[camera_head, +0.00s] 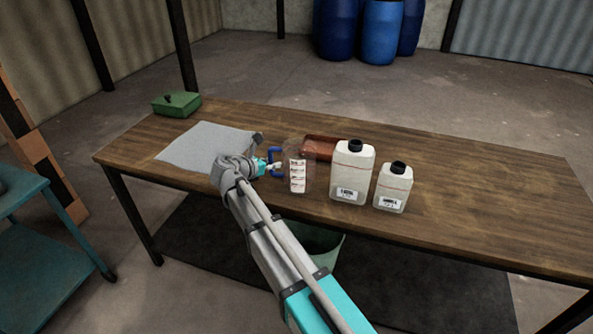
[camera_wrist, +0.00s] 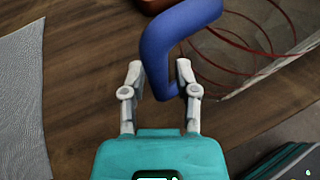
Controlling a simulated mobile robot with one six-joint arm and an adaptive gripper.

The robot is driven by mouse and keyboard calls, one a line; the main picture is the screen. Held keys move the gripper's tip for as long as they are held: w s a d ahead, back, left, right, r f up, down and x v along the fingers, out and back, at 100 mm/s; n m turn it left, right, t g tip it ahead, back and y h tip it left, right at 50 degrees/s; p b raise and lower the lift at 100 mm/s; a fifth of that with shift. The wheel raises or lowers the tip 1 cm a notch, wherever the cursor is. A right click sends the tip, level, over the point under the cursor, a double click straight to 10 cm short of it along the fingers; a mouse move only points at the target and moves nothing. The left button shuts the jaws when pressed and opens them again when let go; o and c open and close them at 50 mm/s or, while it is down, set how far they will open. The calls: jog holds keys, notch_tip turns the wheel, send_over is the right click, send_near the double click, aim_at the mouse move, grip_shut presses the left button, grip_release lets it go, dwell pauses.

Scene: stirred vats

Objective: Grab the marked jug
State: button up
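The marked jug (camera_head: 298,176) is clear, with red markings on a white panel and a blue handle (camera_head: 275,161) on its left side. It stands upright on the wooden table. In the wrist view the handle (camera_wrist: 160,45) fills the upper middle, and part of the clear jug (camera_wrist: 262,50) with red lines shows at the right. My gripper (camera_wrist: 159,74) is open, its fingers on either side of the handle's near end. The right finger looks very close to the handle; I cannot tell whether it touches. The head view shows my gripper (camera_head: 275,167) left of the jug.
Two white bottles with black caps, a larger one (camera_head: 352,172) and a smaller one (camera_head: 393,188), stand right of the jug. A reddish-brown tray (camera_head: 320,143) lies behind it. A grey cloth (camera_head: 205,145) and a green box (camera_head: 177,105) are on the left. The table's right end is clear.

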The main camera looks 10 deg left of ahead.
aim_at(271, 153)
dwell(0.4)
grip_shut()
jog(key=shift+r, duration=0.25)
notch_tip(271, 153, up, 3)
jog(key=p, duration=0.3)
jog(key=s+d+r+p, duration=0.3)
jog(key=s+r+p, duration=0.6)
jog(key=s, duration=0.4)
jog(key=shift+s+d+r+p, duration=0.3)
jog(key=shift+p, duration=0.2)
